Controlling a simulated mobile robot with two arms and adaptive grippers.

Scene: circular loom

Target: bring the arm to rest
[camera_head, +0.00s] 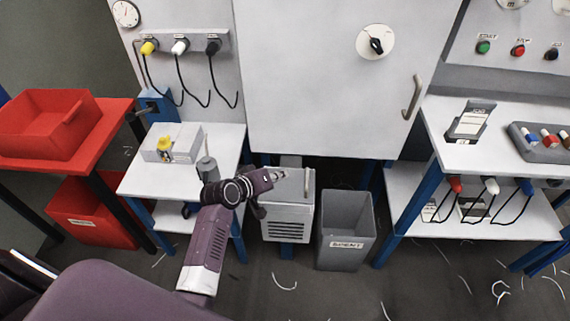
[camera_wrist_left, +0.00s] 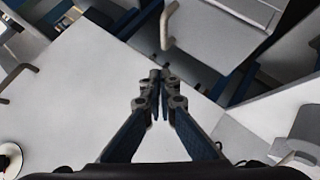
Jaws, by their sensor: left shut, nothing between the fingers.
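My left arm rises from the lower left in the head view. Its gripper (camera_head: 280,174) is in front of the grey vented box (camera_head: 290,222) with a handle, below the large cabinet. In the left wrist view the left gripper (camera_wrist_left: 159,80) has its two fingers together with nothing held between them. A pale flat surface lies behind the fingers in that view. My right gripper shows in neither view.
A grey bin (camera_head: 345,232) marked SPENT stands right of the vented box. A white side table (camera_head: 145,185) is at left, beside a red bench with a red crate (camera_head: 48,125). The cabinet door (camera_head: 330,90) is shut. Thread scraps lie on the floor.

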